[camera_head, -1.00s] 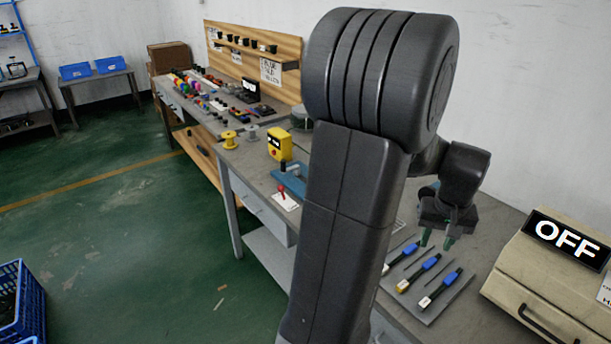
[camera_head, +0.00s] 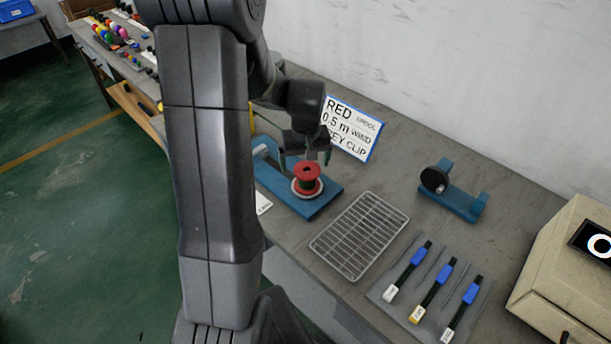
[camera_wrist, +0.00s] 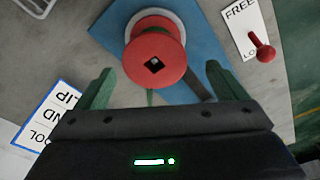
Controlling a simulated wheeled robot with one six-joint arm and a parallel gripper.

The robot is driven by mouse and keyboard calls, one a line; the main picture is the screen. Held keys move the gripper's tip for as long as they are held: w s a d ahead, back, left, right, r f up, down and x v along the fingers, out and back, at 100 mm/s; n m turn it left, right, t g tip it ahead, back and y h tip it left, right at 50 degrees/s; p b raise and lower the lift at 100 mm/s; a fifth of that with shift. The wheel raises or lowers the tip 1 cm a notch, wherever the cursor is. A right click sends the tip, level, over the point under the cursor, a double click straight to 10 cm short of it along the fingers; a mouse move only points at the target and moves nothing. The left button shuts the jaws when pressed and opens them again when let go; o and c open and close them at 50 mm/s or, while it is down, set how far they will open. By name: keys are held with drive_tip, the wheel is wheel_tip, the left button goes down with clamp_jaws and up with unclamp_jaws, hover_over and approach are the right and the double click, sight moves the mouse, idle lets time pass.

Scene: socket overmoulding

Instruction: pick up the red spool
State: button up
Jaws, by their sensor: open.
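The red spool (camera_head: 307,177) stands upright on a pale round disc on a blue base plate (camera_head: 318,205) in the head view. In the wrist view the red spool (camera_wrist: 155,62) shows its red top flange with a dark square hole. My gripper (camera_head: 306,157) is just above and behind the spool in the head view. Its green fingers are spread apart. In the wrist view my gripper (camera_wrist: 158,88) has one finger to each side of the spool, lower in the picture than its middle. Nothing is between the fingertips, and no contact shows.
A sign reading RED (camera_head: 350,128) stands behind the spool. A wire rack (camera_head: 358,236) lies to its right, then tools on a grey mat (camera_head: 395,312). A blue stand with a black wheel (camera_head: 452,190) is farther right. A red-knobbed lever (camera_wrist: 262,50) is beside the blue plate.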

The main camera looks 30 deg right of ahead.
sight(307, 171)
drive_tip(key=shift+s+f, duration=0.2)
drive_tip(key=shift+f, duration=0.35)
drive_tip(key=shift+w+d+f+p, duration=0.15)
drive_tip(key=shift+f+p, duration=0.1)
drive_tip(key=shift+f, duration=0.8)
drive_tip(key=shift+w+d+f+p, duration=0.15)
drive_tip(key=shift+f+p, duration=0.1)
drive_tip(key=shift+f, duration=0.8)
drive_tip(key=shift+s, duration=0.1)
drive_tip(key=c, duration=1.1)
